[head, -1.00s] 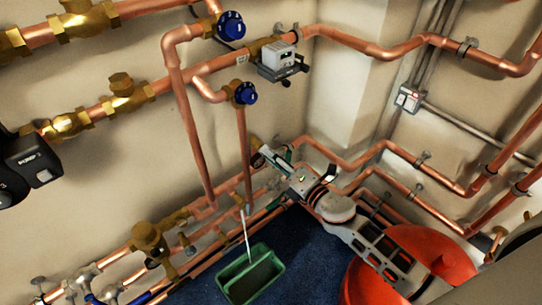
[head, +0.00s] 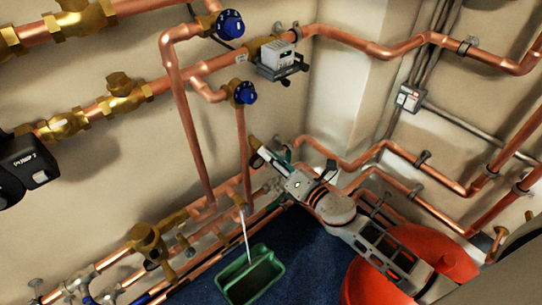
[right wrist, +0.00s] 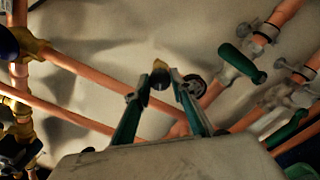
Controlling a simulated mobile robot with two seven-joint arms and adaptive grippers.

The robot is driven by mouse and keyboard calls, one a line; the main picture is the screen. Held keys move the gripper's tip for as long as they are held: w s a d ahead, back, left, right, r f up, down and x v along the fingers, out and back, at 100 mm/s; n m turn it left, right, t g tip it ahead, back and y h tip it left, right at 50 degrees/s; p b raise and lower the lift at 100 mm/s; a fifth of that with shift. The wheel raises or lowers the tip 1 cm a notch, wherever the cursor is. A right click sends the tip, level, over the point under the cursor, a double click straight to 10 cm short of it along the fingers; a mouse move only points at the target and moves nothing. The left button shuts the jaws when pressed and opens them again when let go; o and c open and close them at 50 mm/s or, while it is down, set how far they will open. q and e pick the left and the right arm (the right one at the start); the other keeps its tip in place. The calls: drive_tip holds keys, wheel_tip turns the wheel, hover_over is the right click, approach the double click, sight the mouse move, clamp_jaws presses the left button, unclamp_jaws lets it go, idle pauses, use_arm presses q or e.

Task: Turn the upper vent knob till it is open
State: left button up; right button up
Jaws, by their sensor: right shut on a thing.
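My right gripper (head: 268,152) reaches in low beside the wall, near the corner. In the right wrist view its two fingers (right wrist: 162,84) close around a small brass-coloured knob (right wrist: 160,70), which I take to be the upper vent knob. The knob's brass end also shows at the fingertips in the head view (head: 254,142). The fingers hide most of the knob, so I cannot tell how far it is turned. My left gripper is in neither view.
Copper pipes run along both walls around the gripper. Two blue dials (head: 230,24) (head: 245,93) sit above it. A green tray (head: 250,276) stands on the blue floor below. A green-handled valve (right wrist: 242,63) is close by on the right in the wrist view.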

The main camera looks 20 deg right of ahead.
drive_tip(key=o, duration=1.1)
drive_tip(key=shift+s, duration=0.1)
drive_tip(key=v, duration=1.1)
drive_tip(key=shift+s+d, duration=0.15)
drive_tip(key=shift+s, duration=0.25)
